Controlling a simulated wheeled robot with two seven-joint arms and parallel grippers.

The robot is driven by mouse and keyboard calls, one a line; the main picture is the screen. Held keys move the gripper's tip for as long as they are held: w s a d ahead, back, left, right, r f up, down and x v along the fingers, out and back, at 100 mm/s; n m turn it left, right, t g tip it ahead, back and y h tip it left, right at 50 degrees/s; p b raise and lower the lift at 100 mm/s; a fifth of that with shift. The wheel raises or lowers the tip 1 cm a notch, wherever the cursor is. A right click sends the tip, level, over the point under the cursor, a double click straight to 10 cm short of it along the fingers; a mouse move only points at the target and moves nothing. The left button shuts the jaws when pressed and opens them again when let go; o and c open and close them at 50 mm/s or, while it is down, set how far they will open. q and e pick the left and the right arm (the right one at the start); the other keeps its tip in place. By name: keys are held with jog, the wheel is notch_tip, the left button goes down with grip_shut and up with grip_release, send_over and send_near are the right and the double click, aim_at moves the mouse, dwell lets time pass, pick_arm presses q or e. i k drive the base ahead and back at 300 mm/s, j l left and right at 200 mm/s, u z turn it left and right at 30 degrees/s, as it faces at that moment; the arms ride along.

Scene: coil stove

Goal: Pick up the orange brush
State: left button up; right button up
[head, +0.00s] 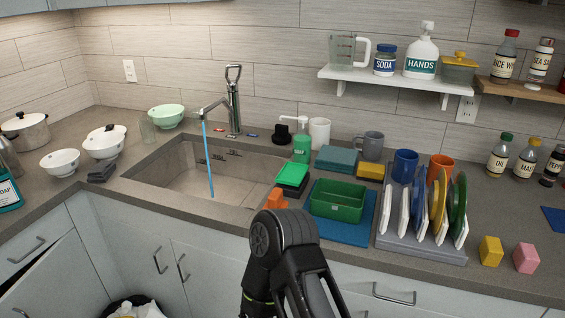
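A small orange object (273,200) sits at the sink's front right edge in the head view, beside the green sponge-like blocks. It may be the orange brush, but its lower part is hidden behind my dark arm, and I cannot make out bristles or a handle. One of my arms rises from the bottom centre, with its rounded joint just in front of and below the orange object. I cannot tell which arm it is. No gripper fingers show in this view.
Water runs from the faucet (233,100) into the sink (165,178). A green tub (337,208) on a blue mat (340,233) and a dish rack with plates (420,246) stand right of the arm. A soap bottle (301,148) stands behind the green blocks (292,176).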

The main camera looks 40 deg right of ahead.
aim_at(274, 200)
jog(key=z, duration=1.3)
